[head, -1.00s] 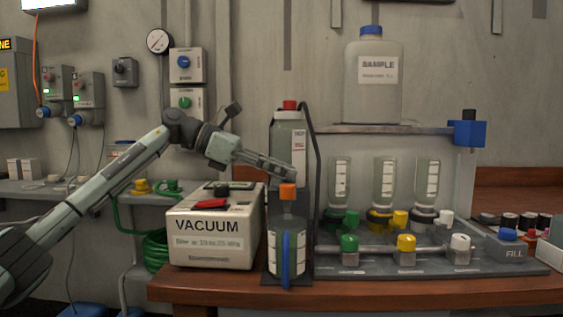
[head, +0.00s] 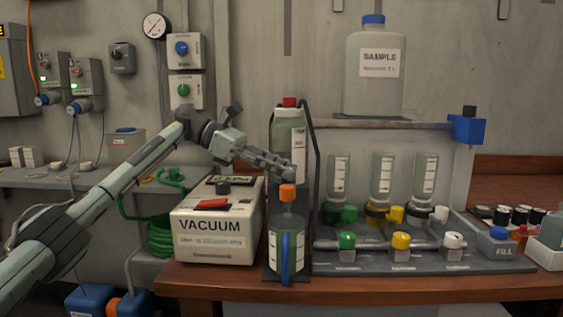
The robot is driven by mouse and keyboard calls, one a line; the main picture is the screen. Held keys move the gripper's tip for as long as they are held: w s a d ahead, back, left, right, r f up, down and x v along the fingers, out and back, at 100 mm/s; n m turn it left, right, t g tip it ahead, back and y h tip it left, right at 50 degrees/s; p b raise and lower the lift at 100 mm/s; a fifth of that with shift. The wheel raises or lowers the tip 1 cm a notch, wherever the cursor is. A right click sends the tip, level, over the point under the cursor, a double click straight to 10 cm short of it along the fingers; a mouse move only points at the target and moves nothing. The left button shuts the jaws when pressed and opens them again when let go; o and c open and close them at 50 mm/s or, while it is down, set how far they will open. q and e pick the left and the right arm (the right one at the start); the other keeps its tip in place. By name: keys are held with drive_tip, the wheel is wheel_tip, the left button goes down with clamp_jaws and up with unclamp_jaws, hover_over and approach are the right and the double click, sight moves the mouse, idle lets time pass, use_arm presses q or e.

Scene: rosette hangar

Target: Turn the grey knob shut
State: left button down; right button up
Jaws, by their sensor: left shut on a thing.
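My left gripper (head: 287,172) reaches in from the left and is shut in front of the tall bottle (head: 289,120) with a red cap. What the jaws grip is hidden by the fingers. No knob shows as clearly grey. A whitish knob (head: 453,240) is at the right end of the front valve row, and another (head: 440,214) sits behind it; the gripper is well to the left of both. My right gripper is not in view.
Green (head: 347,240) and yellow (head: 401,240) knobs share the valve row. A white VACUUM box (head: 216,247) stands below my left arm. A SAMPLE bottle (head: 373,95) stands on the shelf above.

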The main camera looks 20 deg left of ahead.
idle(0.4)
use_arm(q)
drive_tip(key=c, duration=1.2)
unclamp_jaws()
drive_tip(key=v, duration=0.8)
